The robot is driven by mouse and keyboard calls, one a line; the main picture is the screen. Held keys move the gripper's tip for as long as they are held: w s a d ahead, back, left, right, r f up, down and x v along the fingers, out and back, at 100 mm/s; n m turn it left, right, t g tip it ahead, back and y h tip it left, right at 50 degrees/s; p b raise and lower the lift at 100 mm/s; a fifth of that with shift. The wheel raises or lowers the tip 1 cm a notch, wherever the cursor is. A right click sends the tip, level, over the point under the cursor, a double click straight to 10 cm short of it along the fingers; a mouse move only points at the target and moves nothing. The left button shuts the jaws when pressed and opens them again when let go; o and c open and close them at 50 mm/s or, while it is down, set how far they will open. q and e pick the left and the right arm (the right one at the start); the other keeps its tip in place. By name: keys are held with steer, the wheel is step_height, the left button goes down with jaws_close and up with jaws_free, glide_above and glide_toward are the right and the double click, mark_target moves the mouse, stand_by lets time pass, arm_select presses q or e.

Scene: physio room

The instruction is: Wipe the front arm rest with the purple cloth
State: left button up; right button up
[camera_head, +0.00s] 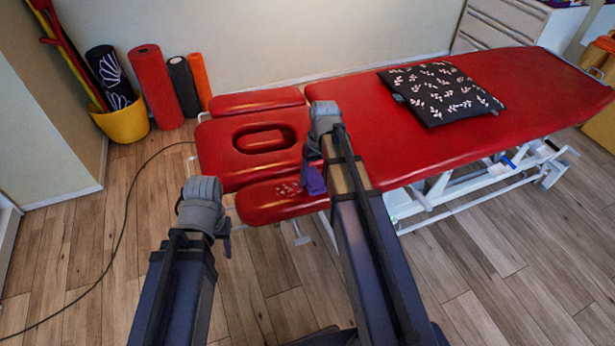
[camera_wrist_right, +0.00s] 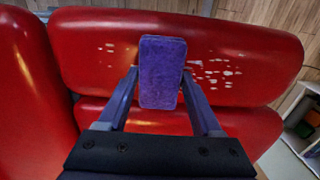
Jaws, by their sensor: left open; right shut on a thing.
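The red front arm rest (camera_head: 275,204) is the near padded piece beside the face-hole section, with pale specks on top. It fills the upper part of the right wrist view (camera_wrist_right: 255,55), with white specks on both sides of the cloth. My right gripper (camera_head: 313,168) is shut on the purple cloth (camera_wrist_right: 161,72), a small block-like pad held over the arm rest. I cannot tell whether it touches the surface. The cloth shows partly in the head view (camera_head: 315,182). My left gripper (camera_head: 226,236) is open and empty over the floor, left of the arm rest, its fingers mostly hidden.
The red treatment table (camera_head: 540,90) extends right, bearing a black leaf-patterned cushion (camera_head: 440,92). The far arm rest (camera_head: 258,101) lies behind the face hole. A yellow bucket (camera_head: 122,122) and rolled mats (camera_head: 156,85) stand by the wall. A cable crosses the floor.

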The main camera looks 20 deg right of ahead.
steer(key=shift+d, duration=0.15)
steer(key=shift+d+f+b, duration=0.15)
steer(key=shift+d+b, duration=0.05)
steer(key=shift+d, duration=0.65)
steer(key=shift+d+f+b, duration=0.15)
steer(key=shift+d, duration=0.7)
steer(key=shift+d+f, duration=0.15)
steer(key=shift+d, duration=1.8)
steer(key=shift+f, duration=0.1)
steer(key=shift+b, duration=0.3)
steer(key=shift+a, duration=0.2)
steer(key=shift+a+r+p, duration=0.15)
steer(key=shift+a+p, duration=0.05)
steer(key=shift+a, duration=0.6)
steer(key=shift+a+r+p, duration=0.1)
steer(key=shift+a+p, duration=0.05)
steer(key=shift+a, duration=0.85)
steer(key=shift+a, duration=0.1)
